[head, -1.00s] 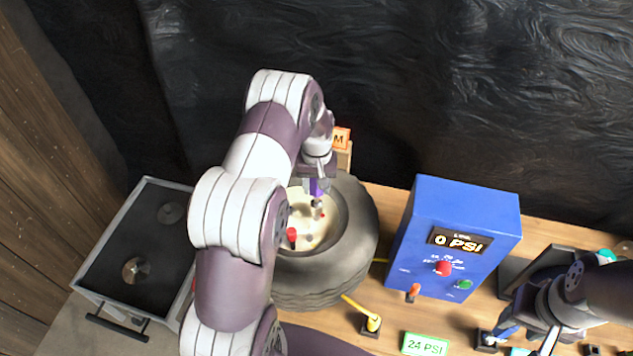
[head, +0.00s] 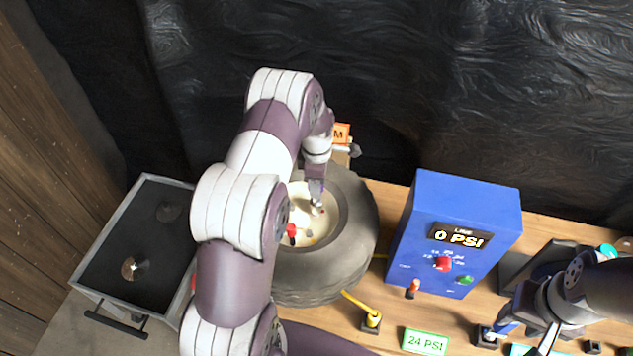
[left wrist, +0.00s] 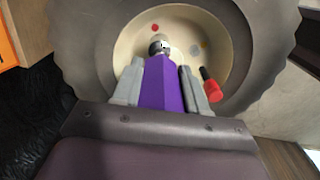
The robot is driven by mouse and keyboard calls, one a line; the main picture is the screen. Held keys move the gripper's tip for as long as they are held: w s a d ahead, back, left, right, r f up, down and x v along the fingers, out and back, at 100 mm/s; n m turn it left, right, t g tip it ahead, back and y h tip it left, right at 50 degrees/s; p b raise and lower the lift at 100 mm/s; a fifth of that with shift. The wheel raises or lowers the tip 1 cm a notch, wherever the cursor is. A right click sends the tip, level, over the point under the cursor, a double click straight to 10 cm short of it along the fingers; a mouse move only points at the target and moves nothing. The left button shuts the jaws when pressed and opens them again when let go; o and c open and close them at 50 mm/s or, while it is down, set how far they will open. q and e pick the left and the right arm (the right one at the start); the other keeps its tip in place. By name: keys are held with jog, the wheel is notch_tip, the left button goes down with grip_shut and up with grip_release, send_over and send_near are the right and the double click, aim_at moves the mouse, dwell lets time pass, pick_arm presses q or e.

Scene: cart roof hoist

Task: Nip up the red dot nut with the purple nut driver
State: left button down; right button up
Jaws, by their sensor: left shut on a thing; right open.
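My left gripper (head: 315,190) is shut on the purple nut driver (left wrist: 162,85) inside the wheel's hollow. Its metal socket end (left wrist: 158,46) points at the cream wheel rim (left wrist: 128,40). In the left wrist view a red dot (left wrist: 155,28) shows on the rim just past the socket. The socket hides what is under it, so I cannot tell whether it sits over a nut. In the head view the driver is mostly hidden by the gripper. My right gripper (head: 545,342) is open at the lower right, away from the wheel.
The black tyre (head: 358,215) lies on the wooden bench. A red-capped part (left wrist: 212,90) stands in the rim beside the driver. A grey tray (head: 95,245) is at left.

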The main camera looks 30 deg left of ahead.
pick_arm(q)
jog(key=n, duration=0.4)
jog(key=shift+f, duration=0.25)
dwell(0.7)
jog(key=shift+f+b, duration=0.95)
jog(key=shift+f, duration=0.1)
jog(key=m, duration=1.3)
jog(key=shift+s+m, duration=0.1)
jog(key=shift+m, duration=0.2)
jog(key=shift+r+p, duration=2.35)
jog(key=shift+r, duration=0.95)
